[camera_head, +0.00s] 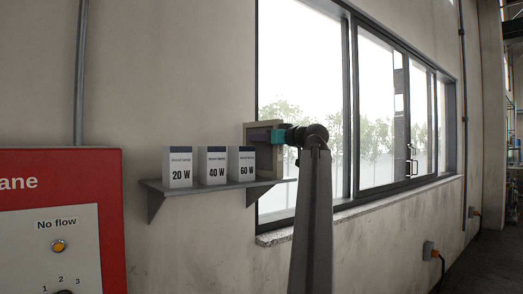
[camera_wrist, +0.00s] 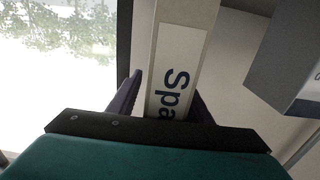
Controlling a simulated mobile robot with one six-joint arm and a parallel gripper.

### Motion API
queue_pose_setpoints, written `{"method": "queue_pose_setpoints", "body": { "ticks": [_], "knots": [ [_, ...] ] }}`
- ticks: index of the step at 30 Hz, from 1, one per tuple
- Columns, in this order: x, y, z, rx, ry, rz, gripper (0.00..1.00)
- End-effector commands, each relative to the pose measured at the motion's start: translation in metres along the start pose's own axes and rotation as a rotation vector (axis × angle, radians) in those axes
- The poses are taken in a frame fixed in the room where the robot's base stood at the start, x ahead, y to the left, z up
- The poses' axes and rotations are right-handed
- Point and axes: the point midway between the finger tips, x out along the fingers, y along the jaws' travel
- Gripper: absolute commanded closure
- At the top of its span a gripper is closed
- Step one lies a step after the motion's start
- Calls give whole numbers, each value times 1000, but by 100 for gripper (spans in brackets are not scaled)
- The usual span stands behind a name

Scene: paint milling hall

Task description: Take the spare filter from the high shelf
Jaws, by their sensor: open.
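The spare filter (camera_head: 262,124), a flat beige-framed panel, stands upright at the right end of the wall shelf (camera_head: 215,186). In the wrist view the filter's narrow edge (camera_wrist: 186,14) shows a white label reading "Spa"; the rest of the label is hidden by my gripper. My gripper (camera_head: 258,135) is at the filter's upper part. In the wrist view its two dark fingers (camera_wrist: 163,92) are open, one on each side of the filter's edge. A gap shows beside the left finger; contact on the right side cannot be told.
Three white lamp boxes, 20 W (camera_head: 179,169), 40 W (camera_head: 214,167) and 60 W (camera_head: 242,165), stand left of the filter. The 60 W box is close to it. A window (camera_head: 300,60) lies to the right. A red panel (camera_head: 110,220) is at lower left.

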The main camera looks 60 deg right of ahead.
Motion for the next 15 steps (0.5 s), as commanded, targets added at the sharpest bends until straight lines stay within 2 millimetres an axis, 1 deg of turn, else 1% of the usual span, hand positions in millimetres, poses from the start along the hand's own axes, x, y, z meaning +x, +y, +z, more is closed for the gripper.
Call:
{"method": "queue_pose_setpoints", "body": {
  "ticks": [2, 3, 8, 9, 11, 15],
  "knots": [
    [0, 0, 0, 0, 0, 0, 55],
    [0, 0, 0, 0, 0, 0, 58],
    [0, 0, 0, 0, 0, -1, 85],
    [0, 0, 0, 0, 0, -1, 92],
    [0, 0, 0, 0, 0, -1, 100],
    [0, -1, -1, 0, 1, -1, 100]
  ]
}}
